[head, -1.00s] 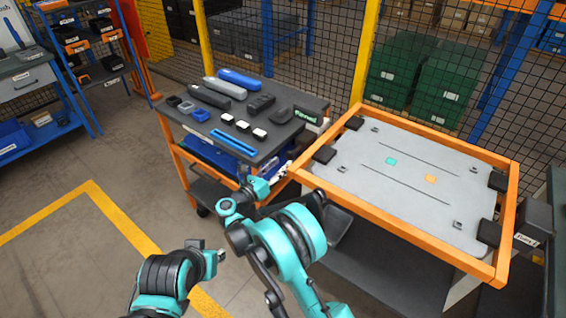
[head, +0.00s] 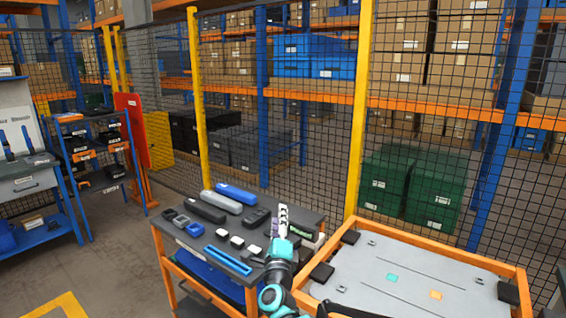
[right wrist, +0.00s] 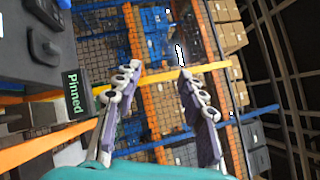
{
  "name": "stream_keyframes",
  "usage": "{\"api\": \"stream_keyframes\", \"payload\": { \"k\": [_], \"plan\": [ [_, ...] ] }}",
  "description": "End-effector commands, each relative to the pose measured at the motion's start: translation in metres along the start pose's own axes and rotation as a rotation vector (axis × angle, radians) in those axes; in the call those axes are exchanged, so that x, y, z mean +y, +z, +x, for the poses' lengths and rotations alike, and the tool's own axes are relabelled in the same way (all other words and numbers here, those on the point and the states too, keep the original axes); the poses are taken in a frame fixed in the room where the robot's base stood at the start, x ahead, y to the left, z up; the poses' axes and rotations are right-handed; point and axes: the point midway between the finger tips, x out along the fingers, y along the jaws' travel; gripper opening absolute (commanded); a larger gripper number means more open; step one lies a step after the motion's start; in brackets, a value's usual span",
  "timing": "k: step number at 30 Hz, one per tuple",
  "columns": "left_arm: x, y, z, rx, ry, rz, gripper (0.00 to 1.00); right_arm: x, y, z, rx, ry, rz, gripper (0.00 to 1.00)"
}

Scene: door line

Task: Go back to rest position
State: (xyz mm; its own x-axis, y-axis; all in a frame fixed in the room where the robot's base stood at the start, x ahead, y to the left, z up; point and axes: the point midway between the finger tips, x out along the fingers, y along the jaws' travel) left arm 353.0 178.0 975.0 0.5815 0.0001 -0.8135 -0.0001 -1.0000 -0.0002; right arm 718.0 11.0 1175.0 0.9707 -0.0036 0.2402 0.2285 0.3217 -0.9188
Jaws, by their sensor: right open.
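My right gripper (head: 283,212) points upward in the head view, in front of the right end of the dark cart top. In the right wrist view its two fingers (right wrist: 158,85) stand well apart with nothing between them. The teal right arm comes up from the bottom between the cart and the orange-framed table. My left gripper is not in the head view.
A cart (head: 178,248) holds blue and dark parts and small white-topped blocks. The orange-framed table (head: 420,254) with a grey panel is at the right. Green crates (head: 387,186) stand behind the mesh fence. A blue tool rack (head: 97,150) stands left, with open floor before it.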

Motion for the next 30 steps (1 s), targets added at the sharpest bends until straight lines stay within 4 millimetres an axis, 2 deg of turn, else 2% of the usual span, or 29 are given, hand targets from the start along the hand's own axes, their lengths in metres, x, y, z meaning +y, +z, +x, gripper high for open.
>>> {"api": "stream_keyframes", "payload": {
  "k": [1, 4, 8, 10, 14, 15, 18, 21, 25, 27, 30],
  "plan": [
    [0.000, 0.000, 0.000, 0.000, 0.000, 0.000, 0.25, -0.016, -0.002, -0.010, -0.048, 0.036, -0.109, 0.40],
    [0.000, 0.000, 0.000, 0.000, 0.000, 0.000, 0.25, -0.030, -0.004, -0.036, -0.156, 0.127, -0.349, 0.40],
    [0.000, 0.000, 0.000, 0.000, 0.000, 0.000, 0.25, -0.032, -0.021, -0.085, -0.287, 0.265, -0.663, 0.40],
    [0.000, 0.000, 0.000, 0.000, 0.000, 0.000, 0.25, -0.026, -0.037, -0.118, -0.355, 0.351, -0.829, 0.40],
    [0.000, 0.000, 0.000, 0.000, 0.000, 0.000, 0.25, -0.008, -0.079, -0.191, -0.479, 0.536, -1.120, 0.40],
    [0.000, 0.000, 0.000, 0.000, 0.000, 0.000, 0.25, -0.001, -0.095, -0.216, -0.518, 0.599, -1.204, 0.40],
    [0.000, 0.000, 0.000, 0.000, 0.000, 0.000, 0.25, 0.015, -0.136, -0.279, -0.612, 0.764, -1.385, 0.40],
    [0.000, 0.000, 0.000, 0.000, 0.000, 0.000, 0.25, 0.027, -0.171, -0.331, -0.691, 0.908, -1.512, 0.40],
    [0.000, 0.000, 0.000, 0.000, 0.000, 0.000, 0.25, 0.036, -0.201, -0.379, -0.762, 1.042, -1.603, 0.40],
    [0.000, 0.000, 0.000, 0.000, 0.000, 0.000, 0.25, 0.038, -0.210, -0.393, -0.786, 1.085, -1.628, 0.40],
    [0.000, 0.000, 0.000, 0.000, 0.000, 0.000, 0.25, 0.039, -0.216, -0.402, -0.800, 1.113, -1.643, 0.40]
  ]
}}
